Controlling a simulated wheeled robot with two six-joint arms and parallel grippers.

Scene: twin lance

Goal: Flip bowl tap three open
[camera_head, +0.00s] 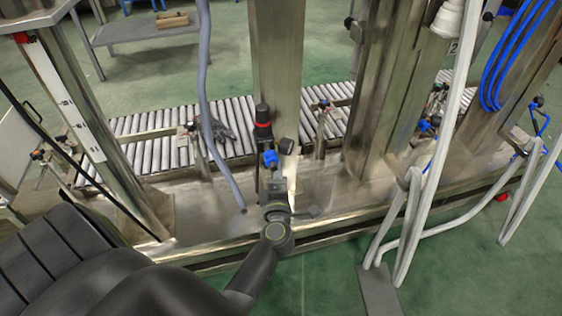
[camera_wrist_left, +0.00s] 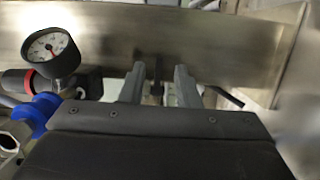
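My left arm comes in from the left and ends at the steel post. Its gripper (camera_head: 290,177) is partly hidden by my own wrist. In the left wrist view the two grey fingers (camera_wrist_left: 158,75) stand apart, pointing at the post. A thin dark upright part (camera_wrist_left: 157,88) shows in the gap between them; I cannot tell whether it is touched. A dark slanting bar (camera_wrist_left: 226,97) shows right of the fingers. I cannot tell which part is bowl tap three. My right gripper is not in view.
A round gauge (camera_wrist_left: 52,52) and a blue fitting (camera_wrist_left: 36,115) sit left of the fingers. The steel post (camera_head: 275,70) rises behind. A roller conveyor (camera_head: 165,135) runs behind the steel ledge. A grey hose (camera_head: 203,80) hangs left; white pipes (camera_head: 425,200) stand right.

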